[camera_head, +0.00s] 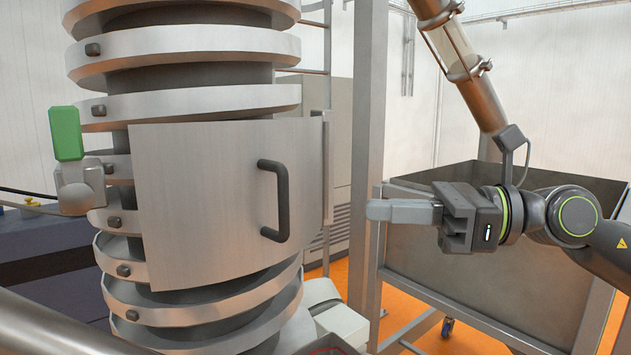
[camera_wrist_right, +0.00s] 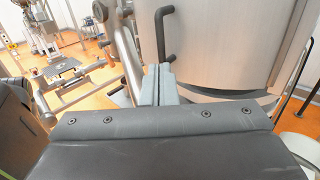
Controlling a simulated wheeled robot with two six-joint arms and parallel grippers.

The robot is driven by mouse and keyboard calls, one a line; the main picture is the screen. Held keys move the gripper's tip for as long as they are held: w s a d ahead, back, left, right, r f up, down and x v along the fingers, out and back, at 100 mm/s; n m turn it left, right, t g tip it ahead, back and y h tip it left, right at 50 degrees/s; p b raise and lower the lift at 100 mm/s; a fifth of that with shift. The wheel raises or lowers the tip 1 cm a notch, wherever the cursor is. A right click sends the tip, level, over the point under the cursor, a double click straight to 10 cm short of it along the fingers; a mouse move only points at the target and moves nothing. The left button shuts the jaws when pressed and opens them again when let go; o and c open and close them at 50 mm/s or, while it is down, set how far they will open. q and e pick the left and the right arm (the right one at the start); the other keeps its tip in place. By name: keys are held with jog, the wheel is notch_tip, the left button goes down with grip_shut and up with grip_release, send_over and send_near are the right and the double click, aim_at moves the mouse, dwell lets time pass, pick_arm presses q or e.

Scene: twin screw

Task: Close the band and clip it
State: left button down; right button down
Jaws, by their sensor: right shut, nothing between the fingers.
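The band is a curved, brushed-metal panel (camera_head: 200,200) across the front of a ringed metal column. Its left edge overlaps the rings; I cannot tell whether it touches them. A dark handle (camera_head: 282,200) is on its right part and also shows in the wrist view (camera_wrist_right: 159,32). The clip, with an upright green lever (camera_head: 65,134) on a metal body (camera_head: 80,187), is at the column's left, apart from the panel's left edge. My right gripper (camera_head: 370,210) is shut and empty, right of the panel and apart from the handle. My left gripper is out of view.
Metal rings with dark bolts (camera_head: 185,45) stack above and below the panel. A steel post (camera_head: 366,120) stands behind my right fingertips. A dark open bin (camera_head: 480,285) in a metal frame is below and behind my right arm. The floor is orange.

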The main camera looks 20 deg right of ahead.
aim_at(289, 236)
jog(key=p+x, duration=0.6)
jog(key=x, duration=0.2)
jog(key=shift+w+a+p, duration=0.25)
jog(key=shift+a+p, duration=0.05)
jog(key=shift+a, duration=0.05)
dwell(0.4)
dwell(0.4)
jog(key=b+x, duration=0.2)
jog(key=x, duration=0.1)
jog(key=shift+w+a+f, duration=0.1)
jog(key=shift+a, duration=0.1)
jog(key=shift+d, duration=0.1)
dwell(0.4)
